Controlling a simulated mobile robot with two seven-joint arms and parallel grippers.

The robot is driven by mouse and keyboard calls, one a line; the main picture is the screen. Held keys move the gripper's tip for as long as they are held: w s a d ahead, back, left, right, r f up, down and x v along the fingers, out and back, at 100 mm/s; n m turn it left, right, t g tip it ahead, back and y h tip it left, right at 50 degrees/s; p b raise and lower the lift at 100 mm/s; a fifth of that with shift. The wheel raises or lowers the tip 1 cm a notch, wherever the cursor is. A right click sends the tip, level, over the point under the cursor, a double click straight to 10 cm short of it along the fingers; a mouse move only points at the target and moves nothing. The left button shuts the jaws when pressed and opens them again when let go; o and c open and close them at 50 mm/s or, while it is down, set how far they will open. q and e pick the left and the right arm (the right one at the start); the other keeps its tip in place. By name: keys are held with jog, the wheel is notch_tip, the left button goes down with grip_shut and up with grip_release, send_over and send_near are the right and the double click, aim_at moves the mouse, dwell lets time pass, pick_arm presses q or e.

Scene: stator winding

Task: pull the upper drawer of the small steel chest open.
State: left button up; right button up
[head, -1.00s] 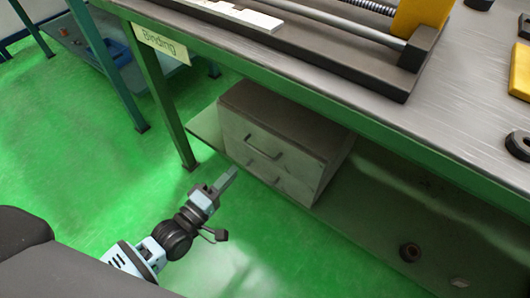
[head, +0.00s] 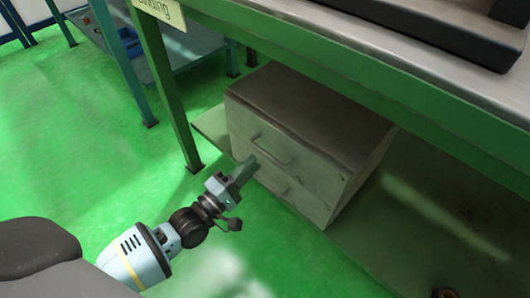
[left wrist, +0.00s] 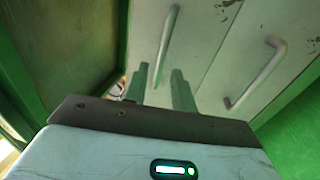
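The small steel chest (head: 345,185) stands under the workbench, worn grey with a brown top. Its upper drawer (head: 305,165) looks shut and has a bar handle (head: 272,152); the lower drawer's handle is partly hidden behind my gripper. My left gripper (head: 246,170) is in front of the chest, just below and left of the upper handle. In the left wrist view its two fingers (left wrist: 161,85) are apart. The upper handle (left wrist: 168,45) lines up with the gap between them; whether it is within their reach I cannot tell. The lower handle (left wrist: 258,75) lies to the right.
The workbench (head: 400,80) overhangs the chest, with a green leg (head: 168,95) to the left. The chest rests on a low shelf (head: 212,128). A second bench with a blue bin (head: 130,42) stands at the back left. The green floor in front is clear.

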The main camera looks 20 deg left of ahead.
aim_at(264, 152)
pick_arm(q)
jog(key=b+x, duration=0.1)
jog(key=x, duration=0.4)
jog(key=shift+w+d, duration=0.1)
jog(key=shift+w, duration=0.25)
grip_shut()
